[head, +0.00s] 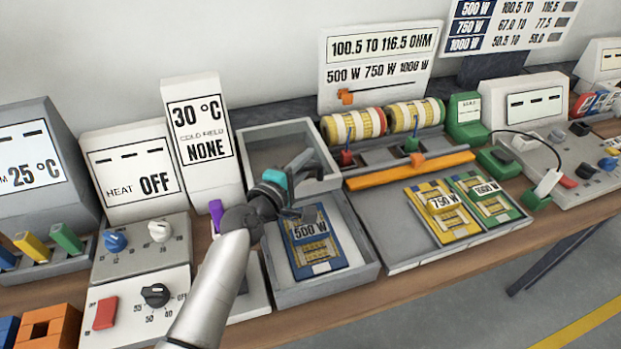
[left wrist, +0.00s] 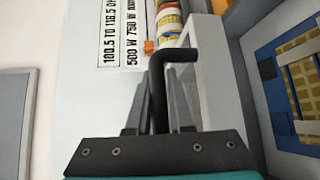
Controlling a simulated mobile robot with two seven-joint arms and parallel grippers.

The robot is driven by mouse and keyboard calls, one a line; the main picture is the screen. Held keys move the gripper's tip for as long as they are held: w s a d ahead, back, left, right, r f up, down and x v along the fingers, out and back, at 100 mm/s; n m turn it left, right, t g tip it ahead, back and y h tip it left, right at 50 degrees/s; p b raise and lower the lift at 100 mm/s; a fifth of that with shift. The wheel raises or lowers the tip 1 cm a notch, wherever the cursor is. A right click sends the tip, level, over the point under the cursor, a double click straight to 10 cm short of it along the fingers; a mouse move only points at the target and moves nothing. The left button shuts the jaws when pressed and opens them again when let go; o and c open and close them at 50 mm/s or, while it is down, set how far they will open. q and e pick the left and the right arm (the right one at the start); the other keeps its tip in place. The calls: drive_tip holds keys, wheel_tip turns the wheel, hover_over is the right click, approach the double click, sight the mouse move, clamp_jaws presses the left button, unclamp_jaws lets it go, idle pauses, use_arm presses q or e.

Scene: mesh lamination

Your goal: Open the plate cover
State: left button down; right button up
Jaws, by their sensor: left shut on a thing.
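The plate cover (head: 326,150) is a light grey, hollow rectangular lid. It stands raised at the back of a grey tray (head: 369,272), and the tray is open at the top. A blue 500 W plate (head: 318,255) lies in the tray, and it also shows in the left wrist view (left wrist: 290,85). My left gripper (head: 304,163) is at the cover's near side. In the left wrist view, its dark fingers (left wrist: 160,95) are shut on a black bent handle (left wrist: 180,55) beside the grey cover wall (left wrist: 205,65). My right gripper is out of view.
An orange bar (head: 410,170) and the yellow 750 W (head: 443,211) and green 1000 W (head: 487,199) plates lie to the right. A white 30 °C sign (head: 203,140) stands close on the left. A control box with knobs (head: 140,300) is at front left.

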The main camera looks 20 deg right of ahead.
use_arm(q)
drive_tip(key=shift+w, duration=1)
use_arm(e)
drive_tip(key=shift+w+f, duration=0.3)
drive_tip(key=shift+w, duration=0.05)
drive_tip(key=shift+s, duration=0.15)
use_arm(q)
drive_tip(key=c, duration=1.1)
unclamp_jaws()
drive_tip(key=shift+s+a, duration=0.1)
drive_tip(key=shift+s, duration=0.05)
drive_tip(key=shift+s+a+r, duration=0.1)
drive_tip(key=shift+s+a, duration=0.3)
drive_tip(key=p+v, duration=0.2)
drive_tip(key=v, duration=1.2)
drive_tip(key=shift+p, duration=0.4)
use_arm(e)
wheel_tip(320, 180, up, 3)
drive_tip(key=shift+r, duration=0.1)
